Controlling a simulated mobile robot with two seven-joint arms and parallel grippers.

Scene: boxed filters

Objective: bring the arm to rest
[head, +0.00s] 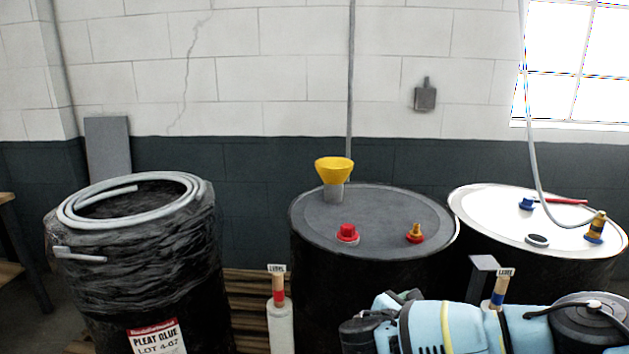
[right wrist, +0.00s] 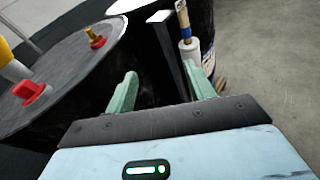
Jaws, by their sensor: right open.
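My right arm (head: 430,325) reaches in from the right along the bottom of the head view, in front of the grey-topped and white-topped drums. In the right wrist view my right gripper (right wrist: 160,88) has its two green fingers spread apart, with nothing held between them. A dark drum side and a narrow grey post lie beyond the fingers. My left gripper is not in view.
A grey-topped drum (head: 375,208) carries a yellow funnel (head: 334,170), a red cap (head: 347,234) and a brass fitting (head: 415,233). A white-topped drum (head: 490,210) stands right, a wrapped drum (head: 140,260) with coiled hose left. Brush-like tools (head: 279,310) stand in front.

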